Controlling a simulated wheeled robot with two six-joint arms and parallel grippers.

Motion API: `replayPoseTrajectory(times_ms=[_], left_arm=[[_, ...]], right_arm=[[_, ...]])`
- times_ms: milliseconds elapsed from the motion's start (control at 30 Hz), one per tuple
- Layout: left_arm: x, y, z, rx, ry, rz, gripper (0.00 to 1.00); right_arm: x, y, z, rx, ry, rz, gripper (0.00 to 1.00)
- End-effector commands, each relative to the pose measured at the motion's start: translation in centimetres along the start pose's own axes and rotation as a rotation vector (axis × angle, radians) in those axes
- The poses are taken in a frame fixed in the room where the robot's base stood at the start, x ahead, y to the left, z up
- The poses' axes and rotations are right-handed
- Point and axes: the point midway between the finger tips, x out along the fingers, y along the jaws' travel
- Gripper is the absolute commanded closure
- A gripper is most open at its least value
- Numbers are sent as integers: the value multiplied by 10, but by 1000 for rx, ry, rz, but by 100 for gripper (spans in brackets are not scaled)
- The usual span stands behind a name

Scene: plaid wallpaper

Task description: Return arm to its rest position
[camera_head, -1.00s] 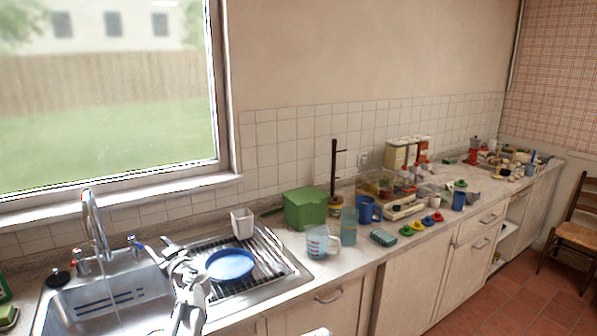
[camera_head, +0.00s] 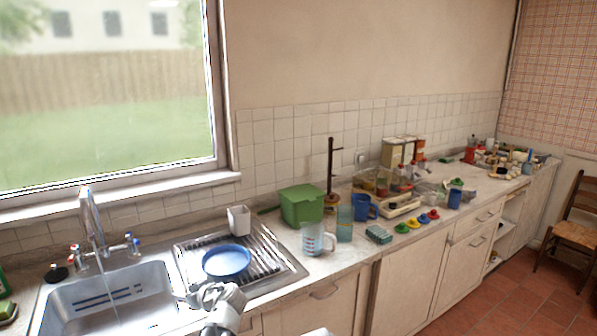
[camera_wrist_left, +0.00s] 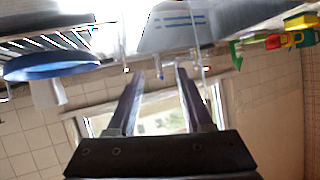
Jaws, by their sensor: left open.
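My left gripper (camera_head: 192,297) is low at the front of the sink, near the right side of the basin and below the drying rack. In the left wrist view its two fingers (camera_wrist_left: 158,80) are apart with nothing between them. The wrist view is upside down, with the sink basin (camera_wrist_left: 170,30) and window beyond the fingers. My left arm (camera_head: 226,308) comes up from the bottom edge. My right gripper does not show.
A blue plate (camera_head: 227,260) lies on the drying rack (camera_head: 278,262), with a white cup (camera_head: 239,220) behind it. The faucet (camera_head: 93,225) stands behind the sink. A measuring jug (camera_head: 315,239) and a green box (camera_head: 302,205) stand to the right on the counter.

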Motion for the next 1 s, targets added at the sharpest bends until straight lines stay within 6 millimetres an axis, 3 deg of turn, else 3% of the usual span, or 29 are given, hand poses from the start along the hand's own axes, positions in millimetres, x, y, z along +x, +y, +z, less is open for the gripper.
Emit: replayPoseTrajectory(times_ms=[167,300,400,500,700,1000], left_arm=[[-64,6,96,271,-299,77,49],[-129,9,172,547,-547,226,49],[-173,6,214,726,-687,355,49],[-211,1,243,872,-788,478,49],[-253,-6,271,1035,-886,633,49],[-259,-7,274,1058,-900,658,49]], right_arm=[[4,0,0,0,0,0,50],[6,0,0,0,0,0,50],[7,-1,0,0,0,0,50],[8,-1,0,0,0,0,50],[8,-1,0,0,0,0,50],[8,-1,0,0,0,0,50]])
